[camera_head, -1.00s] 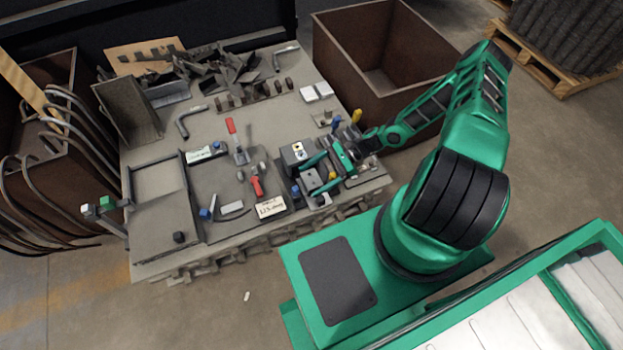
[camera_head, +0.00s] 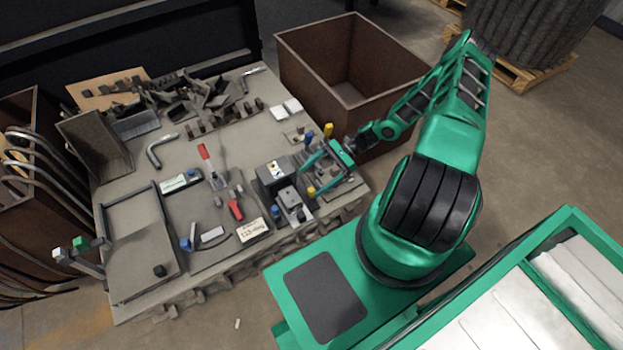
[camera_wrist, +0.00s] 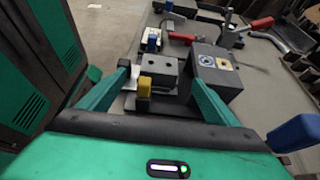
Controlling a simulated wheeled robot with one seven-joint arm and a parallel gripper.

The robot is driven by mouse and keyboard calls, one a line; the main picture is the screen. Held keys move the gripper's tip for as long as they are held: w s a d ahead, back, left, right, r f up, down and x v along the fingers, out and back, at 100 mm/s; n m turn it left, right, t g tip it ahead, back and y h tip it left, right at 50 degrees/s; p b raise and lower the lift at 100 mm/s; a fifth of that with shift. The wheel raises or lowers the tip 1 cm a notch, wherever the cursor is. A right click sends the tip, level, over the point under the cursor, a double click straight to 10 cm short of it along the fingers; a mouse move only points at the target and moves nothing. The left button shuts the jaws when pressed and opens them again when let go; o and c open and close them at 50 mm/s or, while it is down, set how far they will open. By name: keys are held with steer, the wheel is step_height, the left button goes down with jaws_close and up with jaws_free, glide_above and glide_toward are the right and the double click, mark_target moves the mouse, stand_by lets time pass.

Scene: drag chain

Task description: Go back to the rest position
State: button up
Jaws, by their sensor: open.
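My gripper (camera_head: 318,172) is open at the right front of the workbench (camera_head: 150,285), just to the right of a small grey block fixture (camera_head: 288,198) and a dark box with a white face (camera_head: 272,178). In the wrist view my two green fingers (camera_wrist: 160,92) are spread apart. The grey block with two holes (camera_wrist: 158,75) shows between and beyond them, with a yellow knob (camera_wrist: 145,87) in front of it. Nothing shows gripped between the fingers. The dark box (camera_wrist: 215,72) stands beyond the right finger.
A blue knob (camera_head: 308,138) and a yellow knob (camera_head: 328,130) stand close behind my gripper. A rusty open bin (camera_head: 345,75) is behind my forearm. Red-handled clamps (camera_head: 206,160), a label plate (camera_head: 252,230) and scrap metal (camera_head: 195,90) cover much of the bench.

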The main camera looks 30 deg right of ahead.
steer(key=shift+r, duration=0.1)
steer(key=s+d+r+n+g+h, duration=0.1)
steer(key=s+d+r+n+h, duration=0.25)
steer(key=r, duration=0.65)
steer(key=s+d+r+n+g+h, duration=0.1)
steer(key=s+d+r+n+h, duration=0.2)
steer(key=r, duration=0.7)
steer(key=s+d+r+n+g+h, duration=0.15)
steer(key=d+r+h, duration=0.3)
steer(key=r, duration=0.65)
steer(key=s+a+r+n+t+h, duration=0.1)
steer(key=s+a+r, duration=0.1)
steer(key=s+r, duration=0.5)
steer(key=s+a+r+n+t, duration=0.2)
steer(key=s+r, duration=0.6)
steer(key=r, duration=0.2)
steer(key=shift+s+n+h, duration=0.2)
steer(key=shift+n+h, duration=0.1)
steer(key=shift+h, duration=0.1)
steer(key=shift+t, duration=0.25)
steer(key=shift+w+f, duration=0.3)
steer(key=shift+w, duration=0.35)
